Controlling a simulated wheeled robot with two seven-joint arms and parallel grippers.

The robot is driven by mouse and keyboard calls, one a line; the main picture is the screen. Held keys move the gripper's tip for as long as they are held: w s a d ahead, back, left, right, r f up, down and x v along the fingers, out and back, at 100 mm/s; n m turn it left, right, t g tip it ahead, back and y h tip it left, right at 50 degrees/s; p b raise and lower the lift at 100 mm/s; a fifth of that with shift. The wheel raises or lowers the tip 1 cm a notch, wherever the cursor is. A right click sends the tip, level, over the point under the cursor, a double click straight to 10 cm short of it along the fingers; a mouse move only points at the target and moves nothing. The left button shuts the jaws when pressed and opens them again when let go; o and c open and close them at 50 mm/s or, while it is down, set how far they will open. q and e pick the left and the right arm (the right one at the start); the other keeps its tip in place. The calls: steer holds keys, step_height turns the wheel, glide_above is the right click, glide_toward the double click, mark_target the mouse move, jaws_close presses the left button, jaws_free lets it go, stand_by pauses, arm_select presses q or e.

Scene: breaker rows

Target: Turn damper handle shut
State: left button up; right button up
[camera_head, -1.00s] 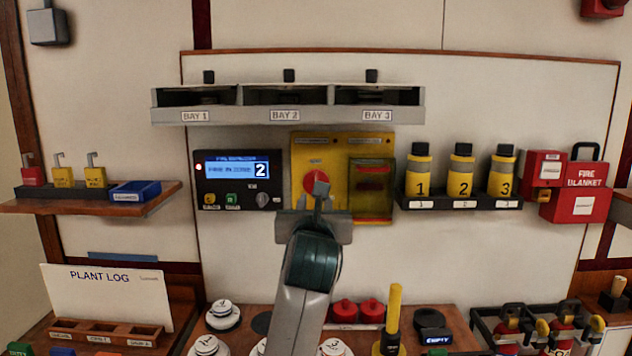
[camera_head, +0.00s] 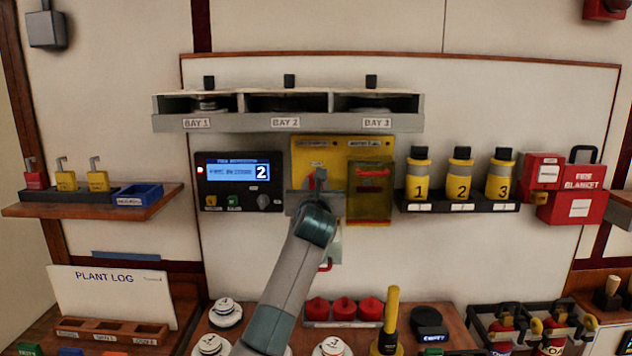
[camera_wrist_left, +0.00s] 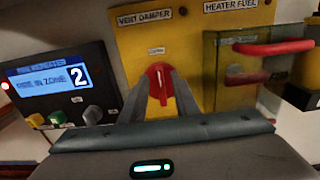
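The red vent damper handle (camera_wrist_left: 159,83) stands upright, with a pale mark on it, on the yellow panel (camera_wrist_left: 147,27) under the "VENT DAMPER" label. My left gripper (camera_wrist_left: 159,88) is at the handle, one grey finger on each side of it. The fingertips lie very near the handle's sides; whether they press on it cannot be told. In the head view my left gripper (camera_head: 318,190) covers most of the handle (camera_head: 319,177). My right gripper is in neither view.
Right of the handle is a clear cover (camera_head: 368,207) over a red heater fuel handle (camera_wrist_left: 275,47). Left is the fire monitor (camera_head: 239,180) reading zone 2. The bay shelf (camera_head: 286,122) is above, yellow bottles (camera_head: 459,180) farther right, and a crowded bench (camera_head: 275,322) below.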

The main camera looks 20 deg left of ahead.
arm_select(q)
steer(key=shift+w+a, duration=0.15)
steer(key=shift+w, duration=0.25)
jaws_close()
steer(key=shift+w+d+f+m+p, duration=0.1)
steer(key=shift+d+m+p, duration=0.05)
steer(key=shift+m+p, duration=1.2)
steer(key=shift+d+m+p, duration=0.2)
steer(key=shift+m+p, duration=0.8)
steer(key=shift+p, duration=0.7)
steer(key=shift+w+d+f+m+p, duration=0.1)
steer(key=shift+d+m+p, duration=0.05)
steer(key=shift+m+p, duration=1.2)
